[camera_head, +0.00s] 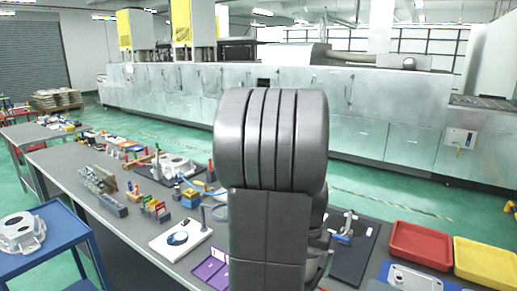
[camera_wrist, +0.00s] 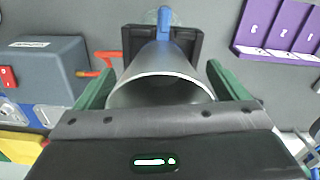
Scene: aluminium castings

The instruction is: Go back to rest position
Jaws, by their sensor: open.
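My gripper (camera_wrist: 162,80) shows in the wrist view, with one green finger on the left and one on the right, set apart. A silver, round-rimmed metal piece (camera_wrist: 162,90) lies between the fingers in the picture; I cannot tell whether it touches them. Behind it are a black block and a blue upright part (camera_wrist: 163,22). In the head view my own arm fills the middle and hides my gripper and part of the bench behind it.
The grey bench (camera_head: 122,228) carries many tools, a white board (camera_head: 168,252), a purple holder (camera_head: 207,272), a red tray (camera_head: 420,246) and a yellow tray (camera_head: 486,262). A blue trolley (camera_head: 62,241) holding a casting (camera_head: 22,233) stands at left. Green floor lies beyond the bench.

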